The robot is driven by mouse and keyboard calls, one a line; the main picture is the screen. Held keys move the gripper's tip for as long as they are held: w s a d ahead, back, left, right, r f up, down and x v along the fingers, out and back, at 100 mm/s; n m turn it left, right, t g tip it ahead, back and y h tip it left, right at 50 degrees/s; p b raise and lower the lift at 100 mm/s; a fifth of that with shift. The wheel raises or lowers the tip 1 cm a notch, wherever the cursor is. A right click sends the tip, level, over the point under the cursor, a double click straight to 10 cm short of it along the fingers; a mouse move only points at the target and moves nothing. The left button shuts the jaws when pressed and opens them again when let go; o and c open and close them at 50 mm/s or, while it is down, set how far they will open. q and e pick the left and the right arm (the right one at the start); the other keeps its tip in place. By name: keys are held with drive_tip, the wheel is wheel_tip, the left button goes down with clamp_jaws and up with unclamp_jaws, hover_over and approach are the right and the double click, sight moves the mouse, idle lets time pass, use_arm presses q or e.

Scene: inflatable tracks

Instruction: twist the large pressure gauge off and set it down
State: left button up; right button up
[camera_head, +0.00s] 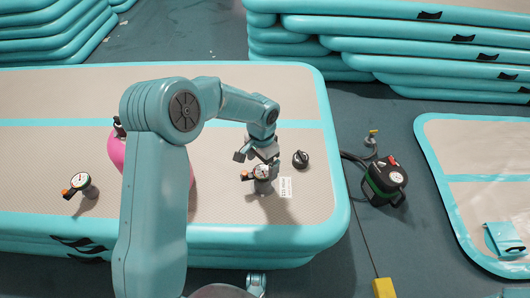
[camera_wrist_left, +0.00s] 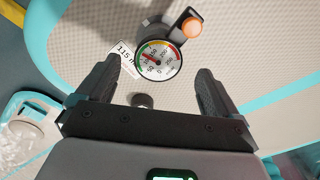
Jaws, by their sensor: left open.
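A pressure gauge (camera_head: 262,172) with a round white dial, black rim and orange-tipped side part stands on a grey fitting on the beige track. In the left wrist view its dial (camera_wrist_left: 158,60) shows a green, yellow and red scale. My left gripper (camera_head: 257,157) is open just above it, with the dial between and beyond the fingertips; I see no grip on it. A second gauge (camera_head: 80,183) of similar look, also with an orange part, stands at the left of the track. I cannot tell for sure which gauge is the larger. My right gripper is not in view.
A white label (camera_head: 286,187) lies beside the near gauge, and a black knob-like cap (camera_head: 300,159) sits right of it. A pink rounded object (camera_head: 117,152) is partly hidden behind my left arm. A black pump (camera_head: 385,180) stands on the floor.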

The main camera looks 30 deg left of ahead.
sight(263, 180)
use_arm(q)
wheel_tip(263, 180, down, 9)
drive_tip(key=b, duration=0.2)
drive_tip(key=shift+d+b, duration=0.15)
drive_tip(key=shift+b, duration=0.15)
drive_tip(key=c, duration=1.2)
drive_tip(key=shift+f+n+b, duration=0.1)
drive_tip(key=shift+n+b, duration=0.2)
drive_tip(key=n+b, duration=0.1)
drive_tip(key=n, duration=0.1)
drive_tip(key=shift+n, duration=0.4)
drive_tip(key=shift+n+b, duration=0.5)
drive_tip(key=shift+n, duration=0.4)
